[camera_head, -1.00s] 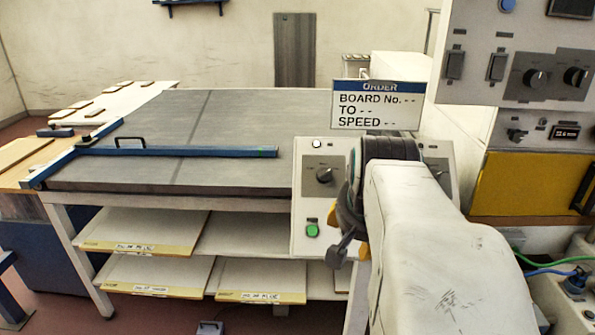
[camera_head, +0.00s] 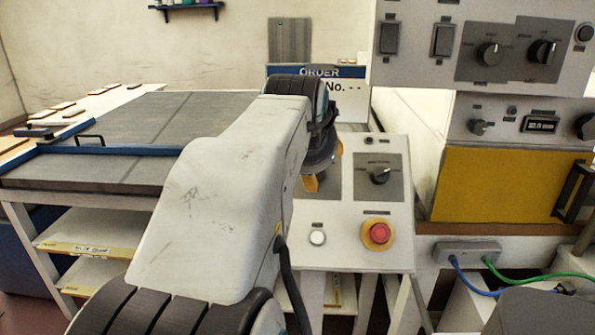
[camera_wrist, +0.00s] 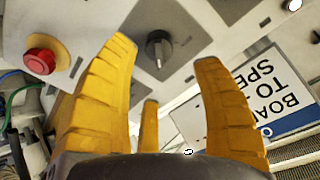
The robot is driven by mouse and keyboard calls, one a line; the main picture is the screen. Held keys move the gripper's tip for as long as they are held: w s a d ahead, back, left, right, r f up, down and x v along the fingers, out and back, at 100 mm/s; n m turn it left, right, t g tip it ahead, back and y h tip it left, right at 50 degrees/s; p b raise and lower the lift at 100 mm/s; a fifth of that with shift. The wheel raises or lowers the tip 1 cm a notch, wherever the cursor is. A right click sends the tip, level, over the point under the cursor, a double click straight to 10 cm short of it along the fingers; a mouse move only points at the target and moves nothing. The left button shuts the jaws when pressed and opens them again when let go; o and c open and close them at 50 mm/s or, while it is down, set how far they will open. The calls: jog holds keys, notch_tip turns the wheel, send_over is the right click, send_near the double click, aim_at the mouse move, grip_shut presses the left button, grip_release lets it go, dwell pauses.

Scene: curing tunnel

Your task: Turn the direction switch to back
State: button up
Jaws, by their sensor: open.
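A black rotary switch (camera_head: 379,175) with a pointer sits on a dark grey plate on the sloped control panel (camera_head: 350,235); its lettering is too small to read. In the wrist view the same kind of switch (camera_wrist: 158,46) lies beyond the fingertips, between them, not touched. My gripper (camera_wrist: 165,52) is open and empty, its yellow fingers spread. In the head view my gripper (camera_head: 311,182) hangs just left of the switch, partly hidden by my arm. My arm covers the panel's left part.
A red stop button (camera_head: 377,232) and a white button (camera_head: 317,238) sit below the switch. The order sign (camera_head: 345,90) stands behind my arm. An upper cabinet (camera_head: 415,45) with knobs and a yellow-fronted box (camera_head: 495,182) are at right.

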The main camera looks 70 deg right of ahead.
jog(key=shift+x, duration=3.3)
jog(key=shift+a+r, duration=0.1)
jog(key=c, duration=1.2)
